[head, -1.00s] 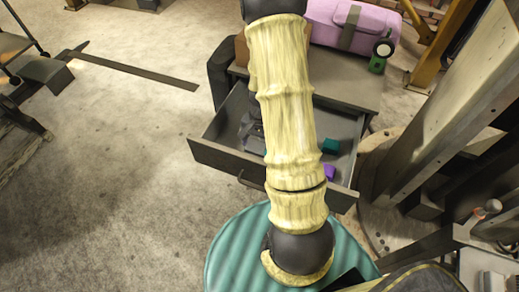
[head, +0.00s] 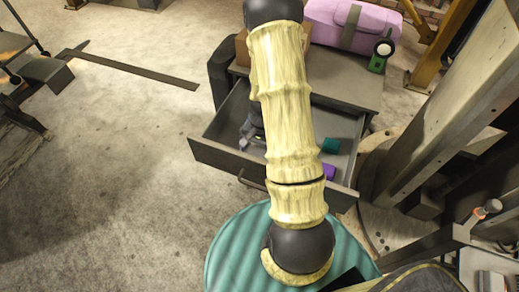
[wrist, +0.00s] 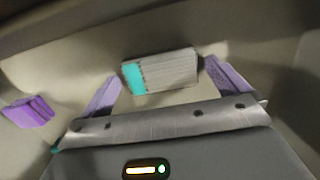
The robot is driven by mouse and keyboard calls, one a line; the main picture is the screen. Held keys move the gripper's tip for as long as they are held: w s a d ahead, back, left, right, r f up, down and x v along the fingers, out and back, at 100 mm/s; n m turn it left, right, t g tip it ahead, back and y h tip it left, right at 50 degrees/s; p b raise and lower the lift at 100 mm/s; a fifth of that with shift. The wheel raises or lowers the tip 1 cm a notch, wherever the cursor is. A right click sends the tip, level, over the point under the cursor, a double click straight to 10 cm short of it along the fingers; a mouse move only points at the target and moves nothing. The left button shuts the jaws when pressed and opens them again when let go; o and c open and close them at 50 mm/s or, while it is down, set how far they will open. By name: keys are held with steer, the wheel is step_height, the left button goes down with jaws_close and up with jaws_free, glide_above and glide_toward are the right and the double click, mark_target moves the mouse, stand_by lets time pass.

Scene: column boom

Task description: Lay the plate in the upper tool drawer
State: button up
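The upper tool drawer (head: 215,158) is pulled out from the grey cabinet, open towards me. My gripper (wrist: 161,68) is down inside it; in the head view my arm hides most of it. In the wrist view a grey ridged piece with a teal end, apparently the plate (wrist: 168,70), lies between and just beyond my two lavender fingertips. A narrow gap shows at each side, so my gripper looks open. It seems to rest on the drawer floor, but the exact contact is hard to see.
A teal block (head: 330,146) and a purple block (head: 328,171) lie at the drawer's right; the purple one also shows in the wrist view (wrist: 28,112). A pink case (head: 352,24) and a green-based item (head: 379,58) stand on the cabinet. A column rises at the right.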

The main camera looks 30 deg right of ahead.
mark_target(261, 150)
step_height(261, 150, up, 12)
steer(key=w+d, duration=0.1)
stand_by(0.5)
steer(key=shift+d+r, duration=0.1)
stand_by(0.4)
steer(key=s+a+r+n+t, duration=0.1)
steer(key=s+a+r+n, duration=0.2)
steer(key=a+r+n, duration=0.1)
steer(key=s+a+r+n+t+h, duration=0.1)
steer(key=s+a+r+n, duration=0.3)
steer(key=a, duration=0.5)
steer(key=shift+r+n+t, duration=0.55)
steer(key=shift+n+t, duration=0.15)
steer(key=shift+n, duration=0.5)
